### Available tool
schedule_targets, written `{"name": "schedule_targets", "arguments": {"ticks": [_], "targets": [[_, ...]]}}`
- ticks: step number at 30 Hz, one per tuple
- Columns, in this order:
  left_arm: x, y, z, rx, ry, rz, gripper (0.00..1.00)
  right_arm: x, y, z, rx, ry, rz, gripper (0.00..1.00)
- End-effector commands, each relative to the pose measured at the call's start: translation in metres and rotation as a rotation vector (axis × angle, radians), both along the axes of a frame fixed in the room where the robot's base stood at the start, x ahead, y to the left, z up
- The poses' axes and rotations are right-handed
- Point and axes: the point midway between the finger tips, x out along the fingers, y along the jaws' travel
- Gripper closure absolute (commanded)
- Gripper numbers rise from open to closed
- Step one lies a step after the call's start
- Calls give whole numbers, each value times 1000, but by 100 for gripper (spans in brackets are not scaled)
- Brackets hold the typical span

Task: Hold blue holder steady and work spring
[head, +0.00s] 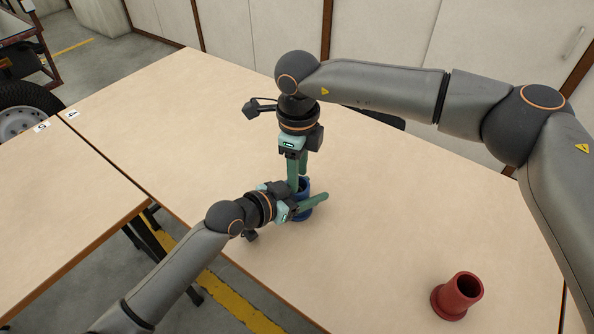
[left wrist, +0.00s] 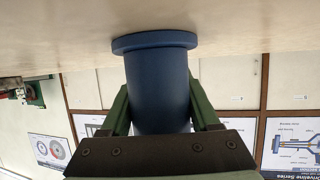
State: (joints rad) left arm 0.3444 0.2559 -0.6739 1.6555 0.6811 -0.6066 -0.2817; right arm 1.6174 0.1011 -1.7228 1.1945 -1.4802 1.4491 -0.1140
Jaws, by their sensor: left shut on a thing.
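The blue holder (head: 303,214) stands upright on the table, a cylinder with a wide flange at its base. It fills the middle of the left wrist view (left wrist: 157,88), where the picture is upside down. My left gripper (head: 309,203) is shut on the blue holder, with one green finger on each side of it. My right gripper (head: 297,176) points down from above, its green fingers at the top of the holder. The spring cannot be made out, and the inside of the holder is hidden by the right gripper.
A red flanged holder (head: 462,292) stands at the front right of the table (head: 400,200). The table around the blue holder is otherwise clear. A second table (head: 50,210) adjoins at the left, and cabinets (head: 395,30) stand behind.

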Motion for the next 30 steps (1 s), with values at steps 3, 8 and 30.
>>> {"name": "schedule_targets", "arguments": {"ticks": [3, 8, 30], "targets": [[1, 1, -1, 1, 2, 3, 98, -5, 4, 0, 5, 11, 9, 34], [1, 1, -1, 1, 2, 4, 98, -6, 5, 0, 6, 14, 11, 34], [0, 1, -3, 4, 5, 3, 98, -3, 3, 91, 4, 2, 7, 34]]}}
